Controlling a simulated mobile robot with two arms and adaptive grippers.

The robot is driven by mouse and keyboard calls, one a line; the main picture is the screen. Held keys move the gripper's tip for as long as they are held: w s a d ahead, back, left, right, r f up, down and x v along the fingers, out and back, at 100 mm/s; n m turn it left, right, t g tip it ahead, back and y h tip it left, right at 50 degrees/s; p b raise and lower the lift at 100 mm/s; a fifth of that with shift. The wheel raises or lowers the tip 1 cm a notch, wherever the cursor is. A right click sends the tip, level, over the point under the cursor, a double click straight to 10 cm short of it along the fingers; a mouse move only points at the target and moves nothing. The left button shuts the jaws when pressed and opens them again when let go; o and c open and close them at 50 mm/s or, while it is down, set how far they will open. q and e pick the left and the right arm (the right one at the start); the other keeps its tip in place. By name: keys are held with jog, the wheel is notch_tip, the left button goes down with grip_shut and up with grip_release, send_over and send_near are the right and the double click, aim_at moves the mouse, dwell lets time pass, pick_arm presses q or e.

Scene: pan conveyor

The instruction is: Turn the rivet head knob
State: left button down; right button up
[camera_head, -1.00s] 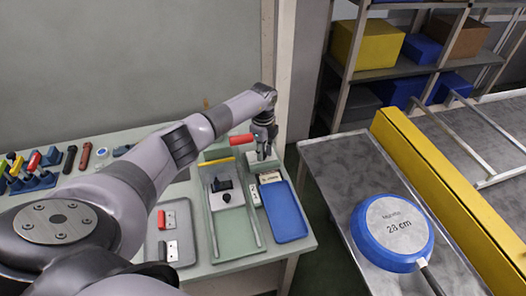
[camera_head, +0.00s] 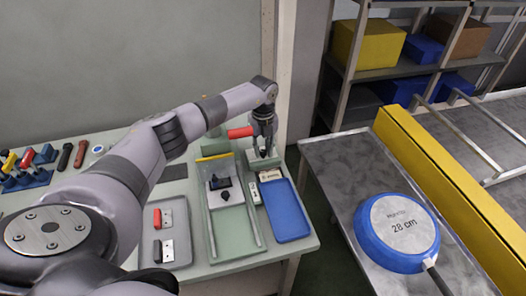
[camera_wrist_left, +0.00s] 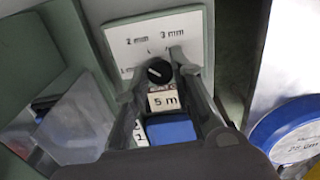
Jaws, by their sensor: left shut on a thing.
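The rivet head knob (camera_wrist_left: 159,71) is a small black round knob with a white pointer line, on a pale dial plate (camera_wrist_left: 135,38) in the left wrist view. Marks "2 mm" and "3 mm" are readable on the plate; a mark at its left is partly covered. My left gripper (camera_wrist_left: 155,68) is shut on the knob, one finger at each side. In the head view the left gripper (camera_head: 264,154) points down at the green dial box (camera_head: 276,159) at the bench's back right; the knob is hidden there. My right gripper is not in view.
A red cylinder (camera_head: 240,132) is close beside the gripper.

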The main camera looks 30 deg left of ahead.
aim_at(264, 152)
pick_arm(q)
jog(key=shift+w+r+m+b, duration=0.1)
jog(key=shift+m+b, duration=0.5)
jog(key=shift+m, duration=1)
jog(key=c, duration=1.8)
grip_release()
jog(key=o, duration=0.4)
jog(key=shift+o, duration=0.2)
notch_tip(264, 152, up, 12)
jog(key=shift+d, duration=0.1)
